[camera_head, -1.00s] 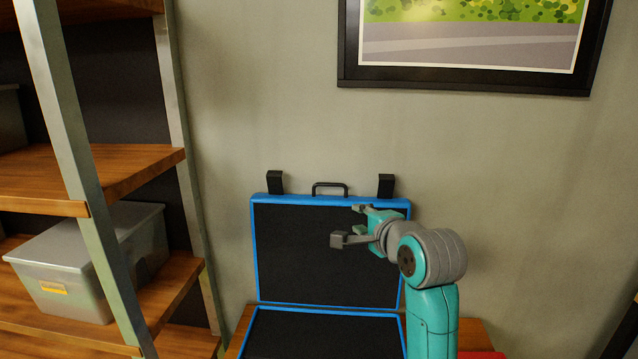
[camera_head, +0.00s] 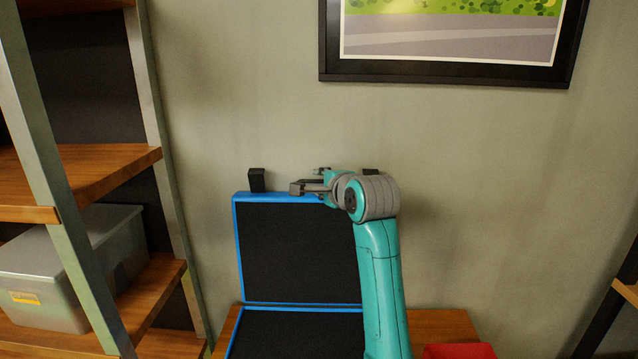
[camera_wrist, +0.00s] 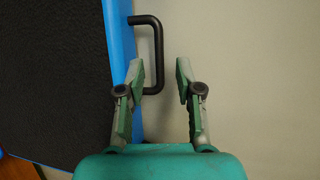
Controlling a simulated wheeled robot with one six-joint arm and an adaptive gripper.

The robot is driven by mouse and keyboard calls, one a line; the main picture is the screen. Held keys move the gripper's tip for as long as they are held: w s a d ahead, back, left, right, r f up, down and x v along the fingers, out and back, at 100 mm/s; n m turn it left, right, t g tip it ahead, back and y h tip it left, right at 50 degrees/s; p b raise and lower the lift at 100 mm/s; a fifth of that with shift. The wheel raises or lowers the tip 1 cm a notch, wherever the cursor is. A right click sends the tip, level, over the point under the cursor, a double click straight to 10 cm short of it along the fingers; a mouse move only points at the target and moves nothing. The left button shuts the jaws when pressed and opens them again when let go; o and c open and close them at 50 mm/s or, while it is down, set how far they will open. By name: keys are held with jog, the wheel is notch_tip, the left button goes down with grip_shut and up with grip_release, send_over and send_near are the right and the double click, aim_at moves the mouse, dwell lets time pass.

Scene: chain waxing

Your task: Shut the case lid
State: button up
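The case lid (camera_head: 295,245) stands open and upright against the wall, with a black inside and a blue rim. The case base (camera_head: 290,335) lies open below it. My gripper (camera_head: 308,180) is at the lid's top edge, open and empty. In the wrist view, the lid's blue rim (camera_wrist: 120,45) is at left, and the black handle (camera_wrist: 159,40) sticks out from it. The handle's outer bar appears between the two open fingers of my gripper (camera_wrist: 159,66). I cannot tell whether they touch it. In the head view, the arm hides the handle.
Two black blocks, one at left (camera_head: 257,180) and one partly hidden (camera_head: 371,172), stand at the lid's top edge. A wooden table (camera_head: 440,325) carries the case. A red object (camera_head: 460,351) is at right. Shelves with a grey bin (camera_head: 75,265) stand left. A framed picture (camera_head: 450,76) hangs above.

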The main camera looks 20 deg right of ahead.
jog(key=shift+w+a+f, duration=0.1)
jog(key=shift+w+f, duration=0.05)
jog(key=shift+w, duration=0.45)
grip_shut()
